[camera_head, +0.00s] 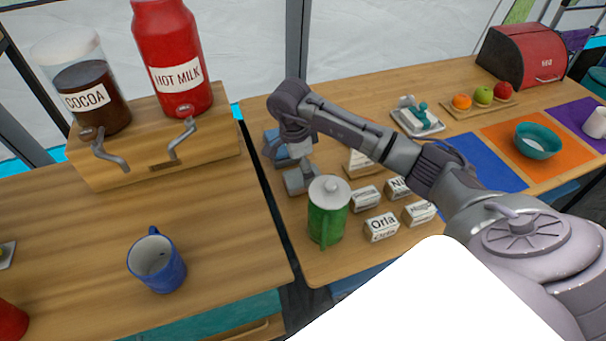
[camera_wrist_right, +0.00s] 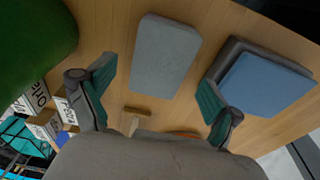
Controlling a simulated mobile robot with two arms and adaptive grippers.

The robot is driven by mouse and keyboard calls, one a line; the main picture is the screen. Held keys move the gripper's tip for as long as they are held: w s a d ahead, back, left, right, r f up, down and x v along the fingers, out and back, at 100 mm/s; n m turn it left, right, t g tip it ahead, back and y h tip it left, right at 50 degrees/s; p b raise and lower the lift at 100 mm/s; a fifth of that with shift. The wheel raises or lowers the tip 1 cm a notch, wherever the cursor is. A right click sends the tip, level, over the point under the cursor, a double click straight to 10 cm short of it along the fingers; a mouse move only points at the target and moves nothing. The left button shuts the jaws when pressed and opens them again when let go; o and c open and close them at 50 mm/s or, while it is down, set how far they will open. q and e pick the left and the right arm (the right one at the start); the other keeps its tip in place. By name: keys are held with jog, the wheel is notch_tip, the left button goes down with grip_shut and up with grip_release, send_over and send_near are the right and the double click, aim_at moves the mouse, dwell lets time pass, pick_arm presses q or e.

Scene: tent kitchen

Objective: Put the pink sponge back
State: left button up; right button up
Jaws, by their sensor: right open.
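No pink-coloured sponge shows in either view. In the right wrist view, a plain grey sponge-like block (camera_wrist_right: 165,58) lies on the wooden counter. To its right, a blue sponge-like block (camera_wrist_right: 267,83) rests on a dark grey holder (camera_wrist_right: 226,55). My right gripper (camera_wrist_right: 157,80) is open, its teal-padded fingers to either side of the grey block and apart from it. In the head view, my right gripper (camera_head: 301,158) is above the counter's left end, behind the green pitcher, with its fingers hard to make out. My left gripper is not in view.
A green lidded pitcher (camera_head: 327,212) stands close in front of my right gripper. Several white labelled blocks (camera_head: 381,227) sit right of it. A gap separates this counter from the left one, which holds a blue mug (camera_head: 157,262) and drink dispensers (camera_head: 175,60).

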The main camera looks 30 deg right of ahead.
aim_at(298, 177)
notch_tip(298, 177, up, 9)
jog(key=a, duration=0.1)
jog(key=shift+w, duration=0.15)
jog(key=shift+f, duration=0.1)
dwell(0.3)
